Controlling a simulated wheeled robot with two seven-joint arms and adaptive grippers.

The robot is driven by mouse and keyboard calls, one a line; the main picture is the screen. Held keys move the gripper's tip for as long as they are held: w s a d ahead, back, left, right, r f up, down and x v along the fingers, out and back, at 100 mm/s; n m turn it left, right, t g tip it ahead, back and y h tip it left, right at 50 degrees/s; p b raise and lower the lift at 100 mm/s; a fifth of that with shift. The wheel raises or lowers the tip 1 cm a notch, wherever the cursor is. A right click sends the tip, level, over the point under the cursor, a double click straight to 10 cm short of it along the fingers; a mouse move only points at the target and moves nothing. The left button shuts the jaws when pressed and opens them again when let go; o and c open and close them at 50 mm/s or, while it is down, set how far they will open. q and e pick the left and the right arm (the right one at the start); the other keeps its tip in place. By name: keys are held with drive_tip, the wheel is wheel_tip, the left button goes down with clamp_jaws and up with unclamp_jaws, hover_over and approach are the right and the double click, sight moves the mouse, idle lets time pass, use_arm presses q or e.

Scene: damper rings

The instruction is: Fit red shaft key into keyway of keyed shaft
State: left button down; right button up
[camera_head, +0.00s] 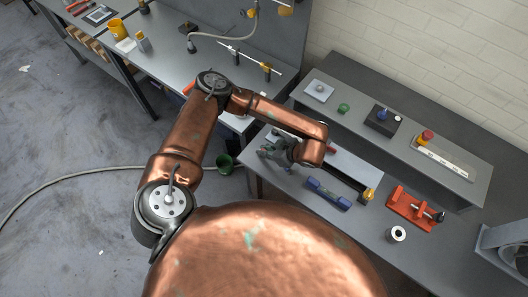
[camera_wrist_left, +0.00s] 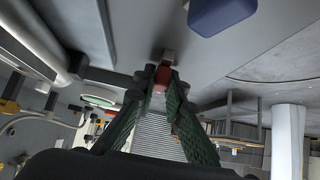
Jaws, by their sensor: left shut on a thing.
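My left gripper (camera_head: 275,152) is at the left part of the workbench, low over the bench top, with my copper arm reaching across above it. In the left wrist view its green fingers (camera_wrist_left: 165,82) are closed at the tips on a small red piece, the red shaft key (camera_wrist_left: 163,75). My right gripper is not in view.
A blue level-like tool (camera_head: 328,193) lies close to the gripper. An orange-red vise (camera_head: 415,208) and a pale ring (camera_head: 397,234) stand to the right. A raised shelf (camera_head: 375,143) along the back carries small items.

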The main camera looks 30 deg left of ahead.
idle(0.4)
use_arm(q)
drive_tip(key=shift+r, duration=0.45)
wheel_tip(320, 180, up, 2)
drive_tip(key=shift+r, duration=0.1)
drive_tip(key=s+d+r, duration=0.6)
drive_tip(key=s+r, duration=0.4)
drive_tip(key=s, duration=0.2)
drive_tip(key=shift+s+p, duration=0.35)
drive_tip(key=shift+p, duration=0.1)
